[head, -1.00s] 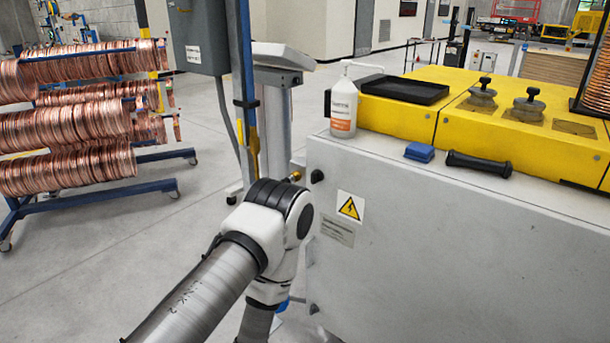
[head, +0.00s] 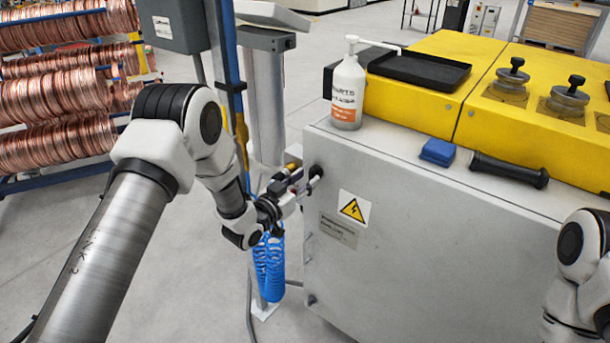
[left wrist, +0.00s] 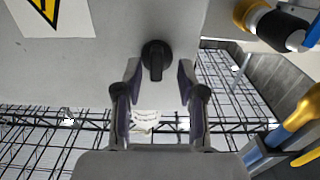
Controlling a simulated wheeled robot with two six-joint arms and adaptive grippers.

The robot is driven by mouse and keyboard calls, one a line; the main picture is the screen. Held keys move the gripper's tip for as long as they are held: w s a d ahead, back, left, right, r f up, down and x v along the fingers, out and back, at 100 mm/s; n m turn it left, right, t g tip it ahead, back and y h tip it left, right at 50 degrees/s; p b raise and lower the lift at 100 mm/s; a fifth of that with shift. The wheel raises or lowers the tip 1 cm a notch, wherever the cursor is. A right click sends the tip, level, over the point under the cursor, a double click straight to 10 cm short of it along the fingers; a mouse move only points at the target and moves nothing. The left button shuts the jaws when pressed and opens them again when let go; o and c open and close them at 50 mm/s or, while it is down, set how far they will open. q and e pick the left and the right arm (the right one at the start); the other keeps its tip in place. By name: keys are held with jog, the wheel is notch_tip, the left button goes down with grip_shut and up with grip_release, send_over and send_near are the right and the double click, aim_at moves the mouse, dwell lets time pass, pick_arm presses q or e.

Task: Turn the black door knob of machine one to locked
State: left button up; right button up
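The black door knob (left wrist: 156,59) sits on the grey machine door, near the upper left corner of that door in the head view (head: 316,171). In the left wrist view my left gripper (left wrist: 157,75) is open, with one finger on each side of the knob and visible gaps between. In the head view my left gripper (head: 300,186) reaches the knob from the left and partly covers it. Part of my right arm shows at the right edge of the head view, but its gripper is out of frame.
A blue coiled hose (head: 268,265) hangs beside the door. A post stands left of the machine.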

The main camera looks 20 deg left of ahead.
pick_arm(q)
jog(key=shift+w+d, duration=0.25)
jog(key=shift+w, duration=0.15)
jog(key=shift+s+d+r, duration=0.15)
jog(key=shift+r, duration=0.05)
grip_shut()
jog(key=shift+f+n, duration=0.1)
jog(key=shift+n, duration=0.2)
jog(key=n+b, duration=0.1)
jog(key=n, duration=0.2)
jog(key=shift+b, duration=0.3)
jog(key=n, duration=0.2)
jog(key=n+b, duration=0.1)
jog(key=n, duration=0.1)
jog(key=shift+a+n, duration=0.2)
jog(key=shift+n, duration=0.1)
jog(key=n+b, duration=0.1)
jog(key=n, duration=0.3)
jog(key=shift+n, duration=0.3)
jog(key=n, duration=0.5)
jog(key=shift+f, duration=0.1)
